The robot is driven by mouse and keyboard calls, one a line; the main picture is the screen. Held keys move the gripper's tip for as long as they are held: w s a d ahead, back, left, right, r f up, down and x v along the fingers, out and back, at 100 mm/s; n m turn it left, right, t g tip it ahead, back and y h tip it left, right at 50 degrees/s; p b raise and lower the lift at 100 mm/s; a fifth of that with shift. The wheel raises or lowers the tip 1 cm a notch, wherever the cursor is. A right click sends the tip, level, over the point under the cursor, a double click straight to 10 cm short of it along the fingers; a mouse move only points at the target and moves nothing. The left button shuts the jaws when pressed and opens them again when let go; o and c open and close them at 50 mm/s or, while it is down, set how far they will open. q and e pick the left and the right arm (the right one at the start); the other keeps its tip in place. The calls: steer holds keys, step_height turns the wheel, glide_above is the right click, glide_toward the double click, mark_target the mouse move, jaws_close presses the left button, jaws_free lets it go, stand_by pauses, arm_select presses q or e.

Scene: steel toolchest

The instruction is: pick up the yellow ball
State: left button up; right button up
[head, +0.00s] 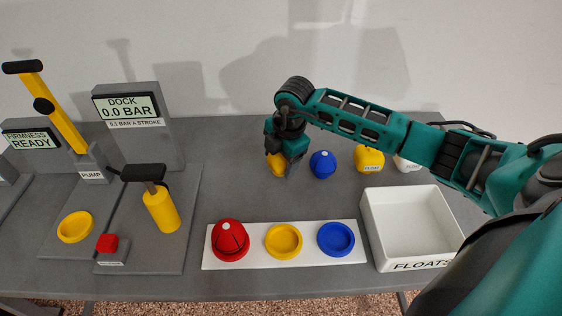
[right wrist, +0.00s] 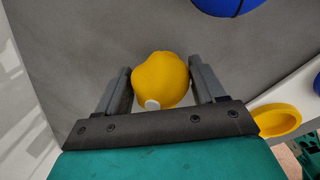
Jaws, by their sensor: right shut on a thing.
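The yellow ball (right wrist: 160,80) sits between the two fingers of my right gripper (right wrist: 160,88) in the right wrist view, with a small white plug on its near side. In the head view the same ball (head: 276,163) shows partly behind the fingers of my right gripper (head: 284,165). The gripper points down and is shut on the ball, at or close above the grey bench. I cannot tell whether the ball still touches the bench. My left gripper is not in view.
A blue ball (head: 322,164) stands just right of my gripper. A yellow float (head: 369,158) and a white one (head: 405,163) stand farther right. In front are a white strip (head: 260,261) with a red ball (head: 230,240), and a white FLOATS tray (head: 368,228). Pump and dock (head: 139,140) stand left.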

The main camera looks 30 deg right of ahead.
steer(key=w+v, duration=0.2)
steer(key=v, duration=0.7)
steer(key=w+r+v, duration=0.1)
steer(key=w+v, duration=0.1)
steer(key=v, duration=0.7)
steer(key=s+a+f+m+g+h, duration=0.1)
steer(key=s+a+f+m, duration=0.2)
steer(key=m, duration=0.6)
steer(key=s+a+f+m+g+h, duration=0.1)
steer(key=s+a+f+m, duration=0.2)
steer(key=a+m, duration=0.5)
steer(key=shift+s+a+f+m+h+p, duration=0.15)
steer(key=shift+s+a+m+h+p, duration=0.2)
steer(key=shift+s+m, duration=0.5)
